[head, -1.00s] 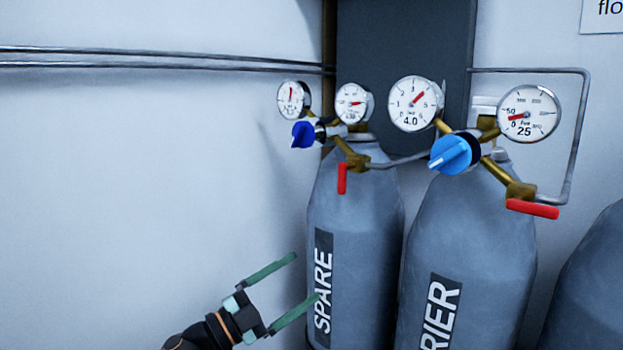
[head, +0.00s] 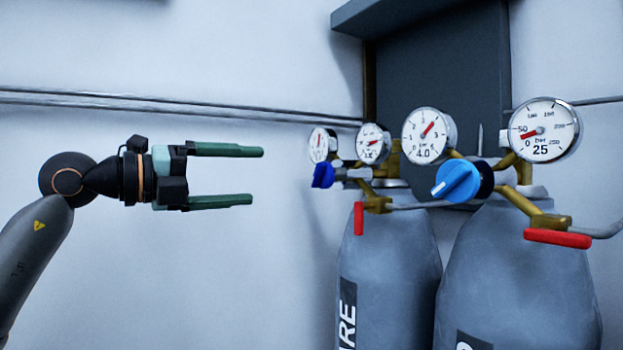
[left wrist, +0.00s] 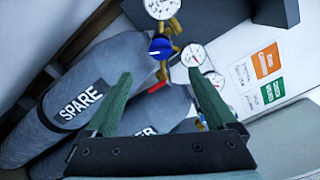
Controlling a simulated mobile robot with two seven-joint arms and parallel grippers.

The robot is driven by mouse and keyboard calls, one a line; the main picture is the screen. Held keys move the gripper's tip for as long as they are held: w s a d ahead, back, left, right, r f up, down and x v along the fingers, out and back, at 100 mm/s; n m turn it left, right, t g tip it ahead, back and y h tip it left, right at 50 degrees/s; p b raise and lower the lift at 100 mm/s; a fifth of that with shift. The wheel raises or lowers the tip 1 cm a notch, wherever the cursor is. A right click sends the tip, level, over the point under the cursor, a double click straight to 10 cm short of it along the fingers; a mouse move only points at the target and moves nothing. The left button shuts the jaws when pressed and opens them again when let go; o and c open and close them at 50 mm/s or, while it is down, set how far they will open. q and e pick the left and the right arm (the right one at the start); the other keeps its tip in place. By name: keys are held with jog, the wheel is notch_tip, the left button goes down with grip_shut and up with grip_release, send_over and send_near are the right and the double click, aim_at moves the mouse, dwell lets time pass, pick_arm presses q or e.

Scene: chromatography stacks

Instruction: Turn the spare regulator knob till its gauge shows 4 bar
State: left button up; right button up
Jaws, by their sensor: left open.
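The spare regulator's dark blue knob (head: 323,175) faces left above the spare cylinder (head: 385,265). It also shows in the left wrist view (left wrist: 160,46), between and beyond the fingertips. Two small gauges sit on this regulator: a left one (head: 322,146), seen at a slant with a red needle near upright, and a right one (head: 373,143). Their figures are too small to read surely. My left gripper (head: 257,175) is open and empty, level, pointing right at about the knob's height, with a gap to the knob. My right gripper is not in view.
The carrier regulator stands to the right, with a brighter blue knob (head: 457,181), a gauge marked 4.0 (head: 429,136) and another marked 25 (head: 544,130). Red valve levers (head: 359,218) (head: 557,238) hang below. A pipe (head: 200,108) runs along the wall. The space left of the knob is clear.

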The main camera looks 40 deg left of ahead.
aim_at(314, 176)
pick_arm(q)
jog(key=p+x, duration=0.3)
jog(key=x, duration=0.7)
jog(key=shift+w+d+r, duration=0.15)
jog(key=shift+w, duration=0.1)
jog(key=shift+w+d, duration=0.2)
jog(key=shift+w, duration=0.2)
jog(key=shift+c, duration=0.6)
jog(key=c, duration=1.3)
jog(key=shift+o, duration=0.2)
jog(key=m+p, duration=0.1)
jog(key=m, duration=0.1)
jog(key=shift+m, duration=1.2)
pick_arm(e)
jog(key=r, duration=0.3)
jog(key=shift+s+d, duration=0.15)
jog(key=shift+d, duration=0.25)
